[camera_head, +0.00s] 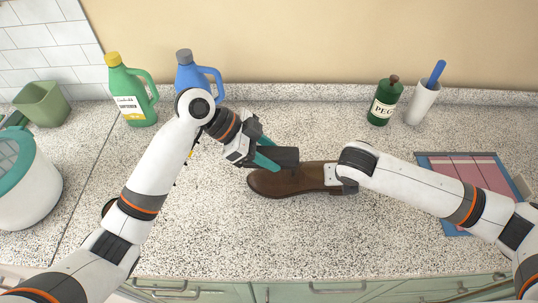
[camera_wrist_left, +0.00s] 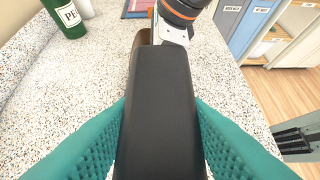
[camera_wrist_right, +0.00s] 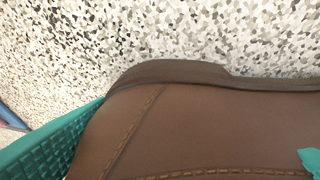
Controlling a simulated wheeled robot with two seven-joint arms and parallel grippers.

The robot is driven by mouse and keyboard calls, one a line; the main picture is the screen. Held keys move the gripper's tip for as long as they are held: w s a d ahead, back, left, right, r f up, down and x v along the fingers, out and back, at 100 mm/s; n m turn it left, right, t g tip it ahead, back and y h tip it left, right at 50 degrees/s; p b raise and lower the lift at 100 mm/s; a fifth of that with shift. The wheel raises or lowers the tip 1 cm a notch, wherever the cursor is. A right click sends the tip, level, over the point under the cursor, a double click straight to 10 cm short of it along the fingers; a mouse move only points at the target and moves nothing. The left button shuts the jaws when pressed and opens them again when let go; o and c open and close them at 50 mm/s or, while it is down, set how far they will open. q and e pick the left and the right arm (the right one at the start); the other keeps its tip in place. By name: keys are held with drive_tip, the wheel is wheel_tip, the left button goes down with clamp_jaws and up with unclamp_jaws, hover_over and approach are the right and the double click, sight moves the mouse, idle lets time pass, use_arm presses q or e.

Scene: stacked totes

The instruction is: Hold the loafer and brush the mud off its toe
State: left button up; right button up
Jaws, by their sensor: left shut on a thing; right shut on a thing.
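The brown loafer (camera_head: 300,182) lies on the counter with its toe to the left; its side and stitching fill much of the right wrist view (camera_wrist_right: 180,125). My left gripper (camera_head: 267,153) is shut on a black brush (camera_head: 284,156), whose smooth black back shows between the teal fingers in the left wrist view (camera_wrist_left: 160,100). The brush is over the front part of the loafer; I cannot tell whether its underside touches. My right gripper (camera_wrist_right: 190,150) is shut on the loafer near its heel, mostly hidden by my arm in the head view. I see no mud.
A green bottle (camera_head: 131,97) and a blue bottle (camera_head: 197,80) stand behind my left arm. A dark green bottle (camera_head: 384,103) and a white cup (camera_head: 421,104) stand at the back right. A pink and blue tray (camera_head: 470,170) lies right. The front counter is clear.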

drive_tip(key=o, duration=1.3)
drive_tip(key=shift+r, duration=0.15)
drive_tip(key=v, duration=1.2)
